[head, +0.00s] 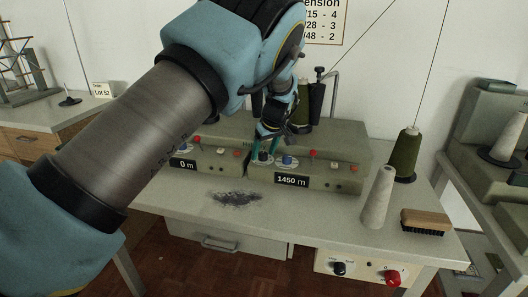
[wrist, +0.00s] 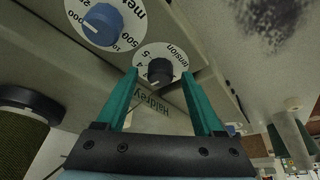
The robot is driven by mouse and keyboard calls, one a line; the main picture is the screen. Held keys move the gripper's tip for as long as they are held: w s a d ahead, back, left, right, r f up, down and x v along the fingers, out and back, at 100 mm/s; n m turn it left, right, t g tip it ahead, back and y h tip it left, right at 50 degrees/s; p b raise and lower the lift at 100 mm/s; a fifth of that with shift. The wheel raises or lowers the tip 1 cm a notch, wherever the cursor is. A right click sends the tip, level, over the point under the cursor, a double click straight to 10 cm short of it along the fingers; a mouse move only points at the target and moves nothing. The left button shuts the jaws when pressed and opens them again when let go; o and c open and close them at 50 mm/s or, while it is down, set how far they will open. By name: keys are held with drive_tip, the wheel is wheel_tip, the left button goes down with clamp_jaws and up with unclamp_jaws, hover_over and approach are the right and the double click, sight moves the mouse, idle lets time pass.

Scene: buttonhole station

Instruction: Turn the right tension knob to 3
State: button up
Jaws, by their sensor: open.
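The right tension knob is black, on a white dial at the left end of the right machine's front (head: 263,157). In the wrist view the knob (wrist: 160,71) shows between the tips of my gripper (wrist: 159,76), whose teal fingers stand apart on either side. I cannot tell whether a finger touches it. A light pointer mark is on the knob's lower left in that view; digits 4 and 5 show on the dial, and the number it points to is unclear. In the head view my gripper (head: 265,143) reaches down at the knob and partly covers it.
A blue meter knob (head: 288,161) sits close beside the tension knob. The right display (head: 292,181) reads 1450 m, the left one (head: 183,164) 0 m. A pale cone (head: 378,198), a green thread cone (head: 407,153) and a brush (head: 426,222) stand at the bench's right.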

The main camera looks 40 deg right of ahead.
drive_tip(key=shift+r, duration=0.1)
drive_tip(key=d+b+v, duration=0.1)
drive_tip(key=b+v, duration=0.1)
drive_tip(key=v, duration=0.8)
drive_tip(key=shift+a+r, duration=0.3)
drive_tip(key=shift+a, duration=0.15)
drive_tip(key=shift+s, duration=0.1)
drive_tip(key=w+a+g, duration=0.1)
drive_tip(key=w+a, duration=0.4)
drive_tip(key=a, duration=0.4)
drive_tip(key=w+a+f+n, duration=0.1)
drive_tip(key=w+a, duration=0.4)
drive_tip(key=a, duration=0.5)
drive_tip(key=w+a+g, duration=0.1)
drive_tip(key=w+a, duration=0.4)
drive_tip(key=a, duration=0.4)
drive_tip(key=s+a+f, duration=0.1)
drive_tip(key=s+a, duration=0.2)
drive_tip(key=a, duration=1.5)
drive_tip(key=s+a+f, duration=0.1)
drive_tip(key=s+a, duration=0.9)
drive_tip(key=a, duration=0.2)
drive_tip(key=shift+a+f+g+y, duration=0.2)
drive_tip(key=shift+g+y, duration=0.2)
